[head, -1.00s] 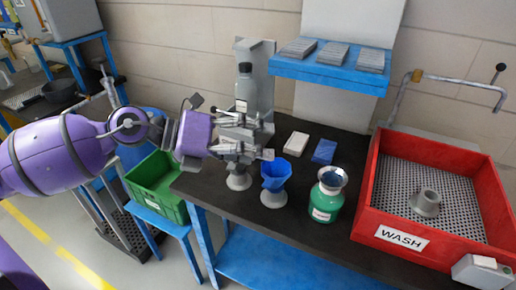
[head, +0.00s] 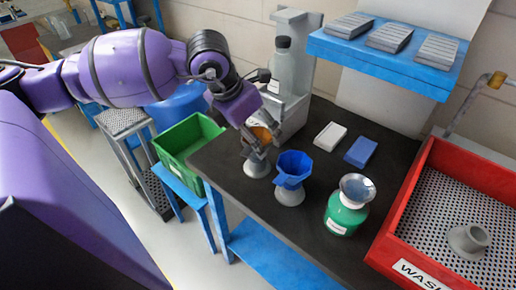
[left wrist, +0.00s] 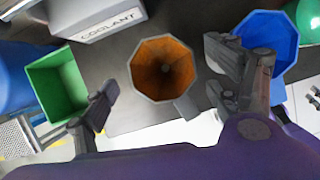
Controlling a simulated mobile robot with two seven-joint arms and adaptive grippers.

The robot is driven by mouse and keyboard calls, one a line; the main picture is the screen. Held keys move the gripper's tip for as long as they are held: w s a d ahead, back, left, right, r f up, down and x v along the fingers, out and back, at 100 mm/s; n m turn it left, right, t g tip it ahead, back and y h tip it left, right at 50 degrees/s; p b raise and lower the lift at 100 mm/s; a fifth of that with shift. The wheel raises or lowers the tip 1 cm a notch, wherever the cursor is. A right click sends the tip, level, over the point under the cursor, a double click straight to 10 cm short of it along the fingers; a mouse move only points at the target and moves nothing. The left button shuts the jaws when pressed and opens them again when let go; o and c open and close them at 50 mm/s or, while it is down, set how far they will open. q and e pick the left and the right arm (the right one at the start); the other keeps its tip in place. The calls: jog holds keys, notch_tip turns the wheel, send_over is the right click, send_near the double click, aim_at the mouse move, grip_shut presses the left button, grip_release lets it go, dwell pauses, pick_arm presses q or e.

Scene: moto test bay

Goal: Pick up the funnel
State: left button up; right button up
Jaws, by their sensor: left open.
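An orange-brown octagonal funnel (left wrist: 152,88) with a side handle shows in the left wrist view, seen from above. In the head view the orange funnel (head: 262,134) is partly hidden by my left gripper, above a grey stand (head: 257,167). My left gripper (left wrist: 163,78) is open, with its fingers on either side of the funnel and gaps visible between. A blue funnel (head: 293,165) sits on a grey stand just right of it, and shows behind the right-hand fingers in the wrist view (left wrist: 268,32). My right gripper is in neither view.
A green bottle (head: 345,220) with a metal funnel in its neck, a white block (head: 330,136) and a blue block (head: 361,152) stand on the dark bench. A red wash tray (head: 400,215) is at right, a green bin (head: 187,150) at left. A blue shelf (head: 380,62) overhangs behind.

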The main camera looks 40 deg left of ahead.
pick_arm(q)
jog(key=x, duration=0.2)
jog(key=shift+w+d+f, duration=0.1)
jog(key=shift+f, duration=0.2)
jog(key=shift+c, duration=0.8)
jog(key=c, duration=1)
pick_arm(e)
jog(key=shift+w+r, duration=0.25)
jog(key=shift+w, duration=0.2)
